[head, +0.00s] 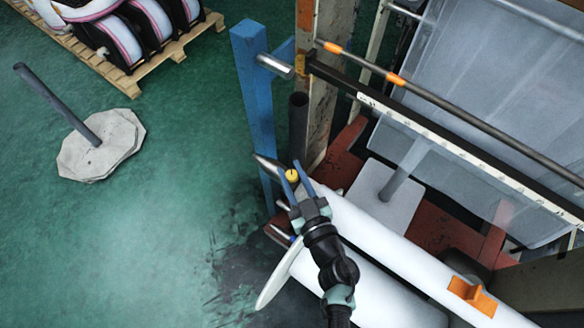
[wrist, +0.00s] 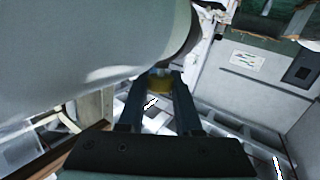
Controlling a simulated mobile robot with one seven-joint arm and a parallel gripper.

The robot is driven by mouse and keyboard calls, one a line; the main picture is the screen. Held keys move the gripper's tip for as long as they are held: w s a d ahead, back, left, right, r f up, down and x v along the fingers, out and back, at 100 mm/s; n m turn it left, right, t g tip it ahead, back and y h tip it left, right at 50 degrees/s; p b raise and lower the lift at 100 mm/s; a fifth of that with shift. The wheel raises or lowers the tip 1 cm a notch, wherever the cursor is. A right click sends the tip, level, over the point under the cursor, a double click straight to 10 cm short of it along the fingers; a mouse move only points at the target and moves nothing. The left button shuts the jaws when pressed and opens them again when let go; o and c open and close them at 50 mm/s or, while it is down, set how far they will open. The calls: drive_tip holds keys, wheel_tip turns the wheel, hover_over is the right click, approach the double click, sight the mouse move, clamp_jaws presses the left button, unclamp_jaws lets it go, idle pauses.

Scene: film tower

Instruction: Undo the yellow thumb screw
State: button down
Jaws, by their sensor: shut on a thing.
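The yellow thumb screw (head: 292,176) is small and sits near the end of the upper white roll (head: 385,235) in the head view. My gripper (head: 297,172) reaches up from below, its two blue fingers on either side of the screw. In the wrist view the yellow screw (wrist: 160,84) shows between the dark fingertips of my gripper (wrist: 160,77). The gripper is shut on it. The fingers hide part of the screw, and its thread is not visible. A pale rounded roll end fills the upper left of the wrist view.
A blue post (head: 254,110) and a dark upright tube (head: 298,128) stand just behind my gripper. A second white roll (head: 375,295) lies below the upper one. A dark rail (head: 440,130) crosses at right.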

idle(0.3)
drive_tip(key=c, duration=0.6)
unclamp_jaws()
drive_tip(key=shift+s, duration=0.1)
drive_tip(key=b+v, duration=0.4)
drive_tip(key=v, duration=0.8)
drive_tip(key=shift+s+d, duration=0.15)
drive_tip(key=shift+s, duration=0.2)
